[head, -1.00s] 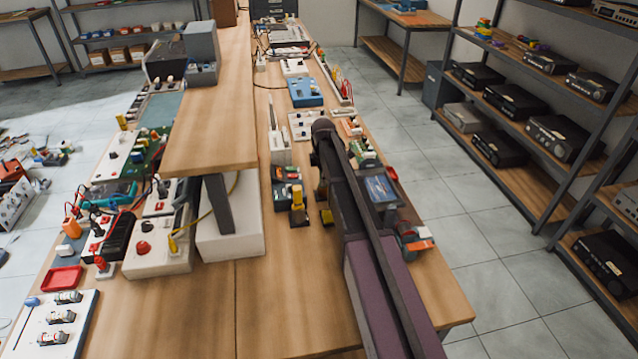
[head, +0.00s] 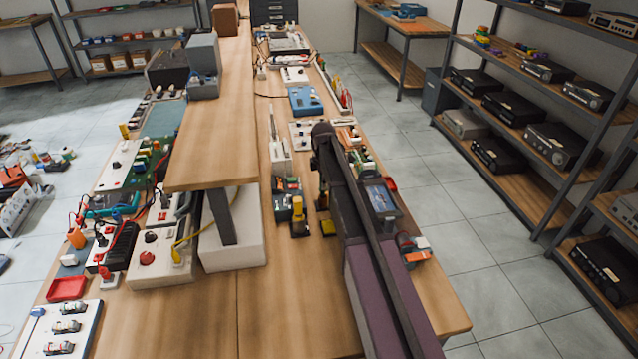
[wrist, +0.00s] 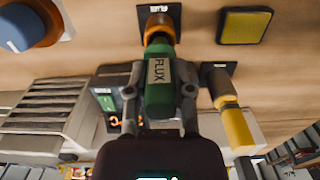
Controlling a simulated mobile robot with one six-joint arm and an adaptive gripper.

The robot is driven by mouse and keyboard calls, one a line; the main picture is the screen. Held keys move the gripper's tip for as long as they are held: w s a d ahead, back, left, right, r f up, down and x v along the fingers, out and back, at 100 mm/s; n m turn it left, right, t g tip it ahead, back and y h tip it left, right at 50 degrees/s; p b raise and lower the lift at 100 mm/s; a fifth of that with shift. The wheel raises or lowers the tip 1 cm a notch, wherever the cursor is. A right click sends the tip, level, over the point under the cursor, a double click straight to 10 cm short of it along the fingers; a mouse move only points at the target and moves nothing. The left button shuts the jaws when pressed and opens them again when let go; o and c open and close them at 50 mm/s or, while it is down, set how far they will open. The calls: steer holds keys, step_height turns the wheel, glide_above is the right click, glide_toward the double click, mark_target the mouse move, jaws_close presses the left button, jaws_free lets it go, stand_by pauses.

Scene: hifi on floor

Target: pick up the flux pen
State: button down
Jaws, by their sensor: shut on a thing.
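The flux pen (wrist: 158,88) is a green cylinder with a FLUX label and an orange-brown end, seen in the wrist view. My gripper (wrist: 160,115) is shut on its green body, one finger on each side. The orange-brown end points at a black pad labelled FLUX (wrist: 146,12); I cannot tell whether it touches the pad.
A yellow pen-like thing (wrist: 234,122) stands close beside the flux pen on its own black base. A yellow square pad (wrist: 245,26) lies near. An orange and blue object (wrist: 28,25) is at the wrist view's corner. Bare wood (head: 290,310) lies in front.

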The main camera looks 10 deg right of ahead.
steer(key=shift+r+p, duration=3.05)
steer(key=shift+r, duration=0.4)
steer(key=shift+s, duration=0.1)
